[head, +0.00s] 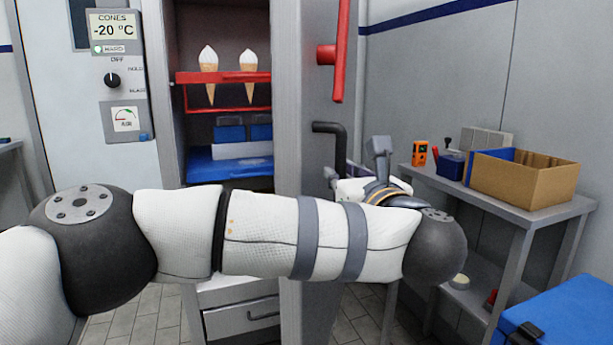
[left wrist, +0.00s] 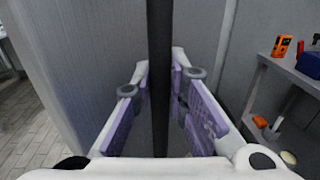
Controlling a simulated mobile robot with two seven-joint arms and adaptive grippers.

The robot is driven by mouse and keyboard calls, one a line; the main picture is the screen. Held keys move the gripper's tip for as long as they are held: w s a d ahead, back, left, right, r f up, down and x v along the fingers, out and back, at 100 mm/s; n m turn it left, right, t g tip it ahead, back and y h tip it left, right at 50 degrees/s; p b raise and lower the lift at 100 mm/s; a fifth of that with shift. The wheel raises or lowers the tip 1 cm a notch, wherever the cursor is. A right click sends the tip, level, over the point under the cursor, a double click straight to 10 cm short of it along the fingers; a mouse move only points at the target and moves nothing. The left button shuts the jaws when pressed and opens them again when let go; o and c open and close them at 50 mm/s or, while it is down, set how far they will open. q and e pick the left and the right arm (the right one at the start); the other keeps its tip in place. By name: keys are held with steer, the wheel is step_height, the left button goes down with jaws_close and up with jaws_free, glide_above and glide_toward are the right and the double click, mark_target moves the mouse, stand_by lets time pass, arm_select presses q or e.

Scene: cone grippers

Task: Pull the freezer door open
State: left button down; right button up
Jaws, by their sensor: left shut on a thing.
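The freezer door (head: 301,110) stands open, seen nearly edge-on to the right of the freezer's lit inside. A black bar handle (head: 329,128) sticks out from its outer face, and its lower part is hidden behind my arm. My left gripper (head: 338,180) is at this handle, partly hidden by my own forearm. In the left wrist view, the handle shows as a dark upright bar (left wrist: 160,50) between the purple-padded fingers of my left gripper (left wrist: 160,95), which is shut on it. My right gripper is in neither view.
A red bar (head: 338,50) is on the door above the handle. Two cones hang in a red rack (head: 225,78) inside the freezer. A side table (head: 510,205) with a cardboard box (head: 525,180) stands right, and a blue cooler (head: 560,318) lower right.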

arm_select(q)
steer(key=shift+d+r, duration=0.15)
steer(key=shift+d, duration=0.3)
steer(key=c, duration=2)
jaws_free()
steer(key=o, duration=0.4)
steer(key=shift+w, duration=0.25)
steer(key=shift+o, duration=0.2)
steer(key=shift+s, duration=0.1)
steer(key=v, duration=1.2)
steer(key=shift+d, duration=0.15)
